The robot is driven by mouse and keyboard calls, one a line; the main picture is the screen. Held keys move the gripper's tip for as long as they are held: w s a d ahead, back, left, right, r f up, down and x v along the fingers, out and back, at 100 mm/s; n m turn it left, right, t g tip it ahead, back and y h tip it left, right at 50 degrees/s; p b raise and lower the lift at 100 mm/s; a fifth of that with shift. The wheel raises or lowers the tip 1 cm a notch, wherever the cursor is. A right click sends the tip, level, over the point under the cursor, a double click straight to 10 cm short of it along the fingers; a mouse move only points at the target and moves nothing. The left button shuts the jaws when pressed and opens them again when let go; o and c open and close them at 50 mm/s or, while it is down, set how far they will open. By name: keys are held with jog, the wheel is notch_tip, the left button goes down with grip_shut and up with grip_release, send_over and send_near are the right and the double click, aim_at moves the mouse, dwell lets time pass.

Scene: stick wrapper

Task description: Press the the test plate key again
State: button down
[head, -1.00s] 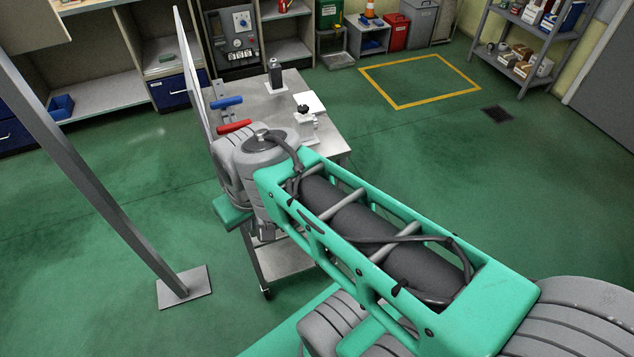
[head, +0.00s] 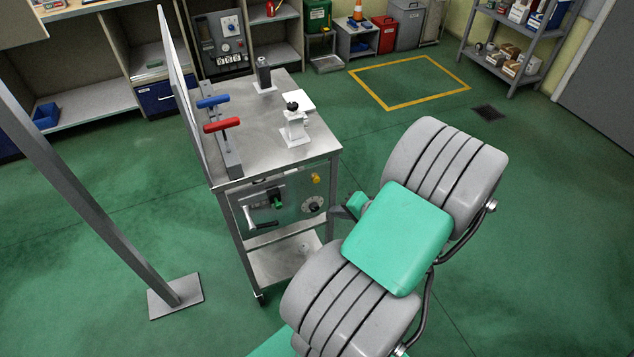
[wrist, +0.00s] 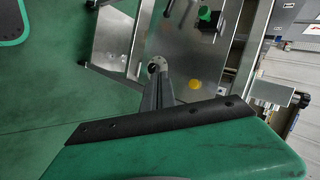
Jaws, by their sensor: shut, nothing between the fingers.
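The metal test plate (head: 292,218) is the front panel of the steel cart. It carries a yellow round button (head: 316,179), a dark dial (head: 313,204), a green knob (head: 278,205) and a lever handle. I cannot tell which of these is called the key. In the wrist view the yellow button (wrist: 195,84) and green knob (wrist: 205,14) also show. My gripper (head: 335,210) is to the right of the panel, mostly hidden by my arm. In the wrist view my gripper (wrist: 156,72) is shut and empty, its tips overlapping the dial; contact is unclear.
The cart top (head: 255,130) holds a red handle (head: 222,125), a blue handle (head: 213,101), a white stand (head: 294,128) and a dark bottle-like object (head: 263,73). A grey post (head: 100,200) stands at the left. The green floor right of the cart is open.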

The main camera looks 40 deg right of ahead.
aim_at(316, 180)
jog(key=shift+w, duration=0.1)
jog(key=w+d+b, duration=0.2)
jog(key=w, duration=0.6)
jog(key=shift+w+d, duration=0.2)
dwell(2.0)
jog(key=shift+w+d, duration=0.1)
jog(key=shift+w, duration=0.3)
jog(key=shift+w+d, duration=0.15)
jog(key=shift+w, duration=0.3)
dwell(0.5)
jog(key=shift+s, duration=0.15)
jog(key=shift+s+a, duration=0.25)
jog(key=shift+s, duration=0.5)
